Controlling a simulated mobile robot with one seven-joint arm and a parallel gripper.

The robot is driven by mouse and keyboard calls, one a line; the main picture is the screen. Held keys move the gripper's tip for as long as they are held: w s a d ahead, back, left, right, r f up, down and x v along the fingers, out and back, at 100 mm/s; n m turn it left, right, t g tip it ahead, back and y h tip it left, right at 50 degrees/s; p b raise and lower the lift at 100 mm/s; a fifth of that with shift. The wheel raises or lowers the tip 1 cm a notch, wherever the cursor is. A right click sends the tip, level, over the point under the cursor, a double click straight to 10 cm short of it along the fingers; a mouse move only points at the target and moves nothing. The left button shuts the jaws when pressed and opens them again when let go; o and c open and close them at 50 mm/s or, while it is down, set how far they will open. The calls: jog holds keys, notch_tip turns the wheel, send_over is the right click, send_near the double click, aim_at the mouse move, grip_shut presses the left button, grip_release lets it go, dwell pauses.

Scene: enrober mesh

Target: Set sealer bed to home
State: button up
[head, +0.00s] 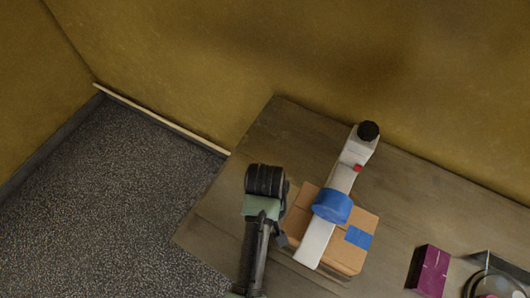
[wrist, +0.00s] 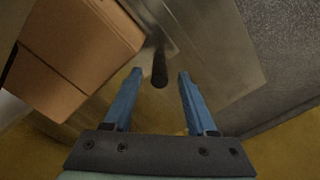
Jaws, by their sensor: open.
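The sealer (head: 340,185) stands on the table in the head view, a white slanted arm with a blue roll (head: 332,206) and black knob. A cardboard box (head: 346,258) with blue tape lies under it, and shows in the wrist view (wrist: 75,45).
The wooden table (head: 270,130) is bare at its far left. A purple box (head: 430,270) and a dark round-topped item (head: 495,284) stand at the lower right. A yellow-brown wall (head: 300,50) runs behind, and speckled grey floor (head: 110,200) is free at left.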

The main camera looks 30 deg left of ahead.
jog(key=shift+w+f, duration=0.1)
jog(key=shift+f, duration=2.15)
grip_shut()
